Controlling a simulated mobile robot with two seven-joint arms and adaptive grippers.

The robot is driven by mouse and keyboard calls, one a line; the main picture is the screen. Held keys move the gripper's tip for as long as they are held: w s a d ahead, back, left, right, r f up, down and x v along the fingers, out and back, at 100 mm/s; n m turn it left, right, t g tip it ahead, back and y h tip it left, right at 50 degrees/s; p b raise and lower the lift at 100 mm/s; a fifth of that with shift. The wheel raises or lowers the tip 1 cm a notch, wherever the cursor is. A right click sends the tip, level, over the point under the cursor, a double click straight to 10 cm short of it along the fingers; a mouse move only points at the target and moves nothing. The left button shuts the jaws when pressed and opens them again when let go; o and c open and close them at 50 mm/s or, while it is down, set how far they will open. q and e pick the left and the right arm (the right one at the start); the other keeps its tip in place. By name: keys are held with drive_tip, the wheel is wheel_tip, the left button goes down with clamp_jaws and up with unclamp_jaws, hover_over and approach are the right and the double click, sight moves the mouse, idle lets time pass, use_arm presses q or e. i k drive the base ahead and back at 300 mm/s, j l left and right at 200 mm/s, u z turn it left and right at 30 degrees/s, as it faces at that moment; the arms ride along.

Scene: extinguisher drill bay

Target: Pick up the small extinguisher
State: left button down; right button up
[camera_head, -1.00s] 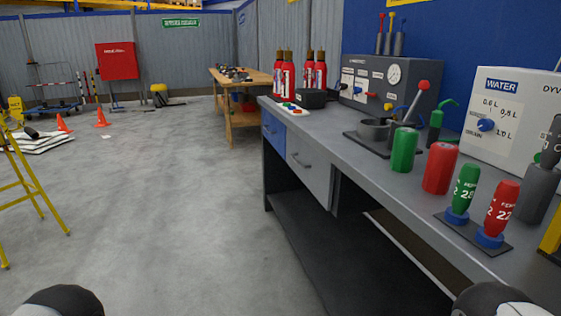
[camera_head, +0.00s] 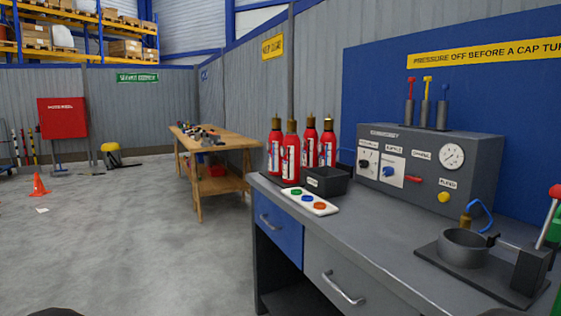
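Several small red bottles with white labels and brass-coloured tops stand upright in a group at the far left end of the grey workbench. One front bottle (camera_head: 290,152) and one at the left (camera_head: 275,147) are nearest the bench's left edge; two more (camera_head: 327,143) stand just right of them. They look like small extinguishers, but I cannot tell which one the task names. Their bases are partly hidden by a black box. Neither of my grippers shows; only a dark sliver of my own body is at the bottom edge.
The black box (camera_head: 326,182) and a white button plate (camera_head: 309,201) sit close in front of the bottles. A grey gauge panel (camera_head: 425,168) and a round clamp fixture (camera_head: 464,248) stand further right. A wooden table (camera_head: 218,184) stands behind.

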sight(275, 143)
drive_tip(key=i+j+z, duration=0.2)
drive_tip(key=z, duration=0.2)
drive_tip(key=i+j+z, duration=0.15)
drive_tip(key=j+z, duration=0.25)
drive_tip(key=l+z, duration=0.1)
drive_tip(key=z, duration=2.3)
drive_tip(key=u, duration=3.1)
